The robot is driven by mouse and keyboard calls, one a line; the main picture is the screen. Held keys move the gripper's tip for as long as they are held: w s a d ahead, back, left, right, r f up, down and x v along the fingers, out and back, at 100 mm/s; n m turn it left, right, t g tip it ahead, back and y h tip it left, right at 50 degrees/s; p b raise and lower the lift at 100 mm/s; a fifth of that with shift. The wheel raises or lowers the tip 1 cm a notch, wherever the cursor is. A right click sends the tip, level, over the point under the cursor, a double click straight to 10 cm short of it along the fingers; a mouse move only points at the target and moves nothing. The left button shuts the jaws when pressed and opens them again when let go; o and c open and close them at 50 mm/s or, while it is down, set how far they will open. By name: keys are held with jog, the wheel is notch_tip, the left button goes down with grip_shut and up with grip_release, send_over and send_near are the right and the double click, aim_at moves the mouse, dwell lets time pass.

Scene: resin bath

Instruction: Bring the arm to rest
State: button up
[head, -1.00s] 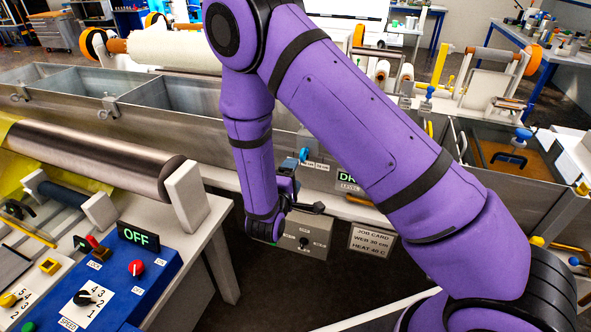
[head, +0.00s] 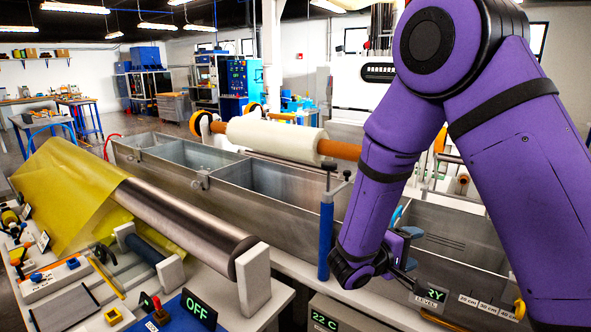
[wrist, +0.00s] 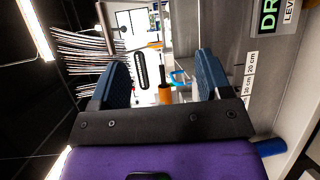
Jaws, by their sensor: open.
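My gripper (wrist: 160,85) shows in the wrist view with its two blue fingers well apart and nothing between them. In the head view my purple arm fills the right side, bent down from a high elbow. The wrist end (head: 385,268) hangs in front of the steel bath (head: 215,186), near its front wall; the fingertips there are partly hidden behind the wrist. In the wrist view the bath's steel side with a display and a centimetre scale (wrist: 249,72) lies to the right of the fingers.
A blue post (head: 325,240) with a dark handle stands just left of the wrist. A steel roller (head: 190,215) with yellow film (head: 70,190) lies on the front-left bench, beside an OFF panel (head: 198,308). A white roll (head: 275,137) sits behind the bath.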

jog(key=s+d+r+m+g+y, duration=0.55)
jog(key=s+d+r+g, duration=0.25)
jog(key=s+r, duration=0.45)
jog(key=s+a+r+t+y, duration=0.2)
jog(key=s+r+t+y, duration=0.1)
jog(key=s, duration=0.4)
jog(key=s+a+r+m+t+y, duration=0.1)
jog(key=s+a+r+t+y, duration=0.1)
jog(key=s+r+y, duration=0.4)
jog(key=shift+s+a+t, duration=0.2)
jog(key=shift+s+t, duration=0.2)
jog(key=shift+f, duration=0.1)
